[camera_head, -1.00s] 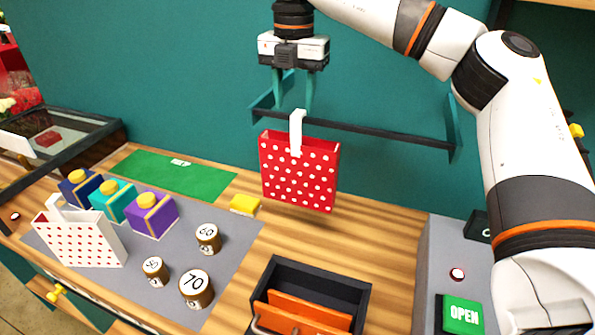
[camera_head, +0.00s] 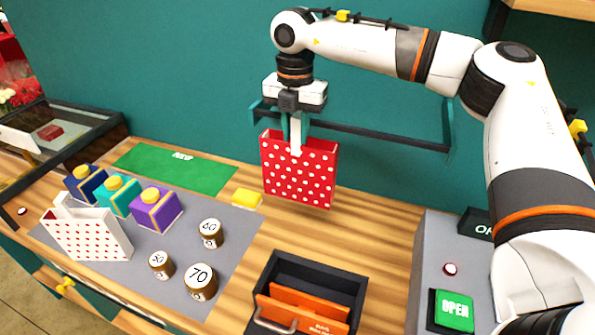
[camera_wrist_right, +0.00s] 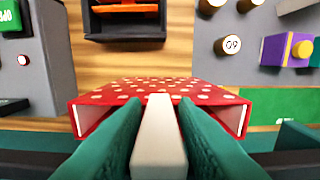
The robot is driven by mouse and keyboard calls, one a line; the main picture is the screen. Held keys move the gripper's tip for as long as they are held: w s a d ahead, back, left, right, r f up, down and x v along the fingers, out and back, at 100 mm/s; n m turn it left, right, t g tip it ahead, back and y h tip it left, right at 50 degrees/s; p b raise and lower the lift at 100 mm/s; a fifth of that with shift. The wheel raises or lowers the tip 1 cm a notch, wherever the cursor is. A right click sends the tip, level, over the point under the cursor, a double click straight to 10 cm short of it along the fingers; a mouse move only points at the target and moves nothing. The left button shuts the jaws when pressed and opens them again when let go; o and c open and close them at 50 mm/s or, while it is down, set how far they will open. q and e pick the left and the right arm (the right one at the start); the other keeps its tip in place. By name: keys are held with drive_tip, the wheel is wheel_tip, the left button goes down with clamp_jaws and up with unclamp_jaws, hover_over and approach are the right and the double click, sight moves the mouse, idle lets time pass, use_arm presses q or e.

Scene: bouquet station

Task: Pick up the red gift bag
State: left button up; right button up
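The red gift bag (camera_head: 298,178) has white dots and a white handle. It is upright by the back edge of the wooden table, in front of the dark rail; I cannot tell whether its base touches the table. My right gripper (camera_head: 295,128) points down over it, with its green fingers on both sides of the handle, which they appear to touch. In the right wrist view the handle (camera_wrist_right: 159,135) lies between the fingers, and the dotted red bag (camera_wrist_right: 160,90) is below. My left gripper is not in view.
A white bag with red dots (camera_head: 90,238), several coloured boxes (camera_head: 157,209) and numbered weights (camera_head: 201,280) stand on a grey mat. A black drawer box (camera_head: 350,289) is in front. A yellow block (camera_head: 247,198) is left of the red bag; a rail (camera_head: 380,137) is behind.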

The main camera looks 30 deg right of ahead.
clamp_jaws()
drive_tip(key=shift+r, duration=0.1)
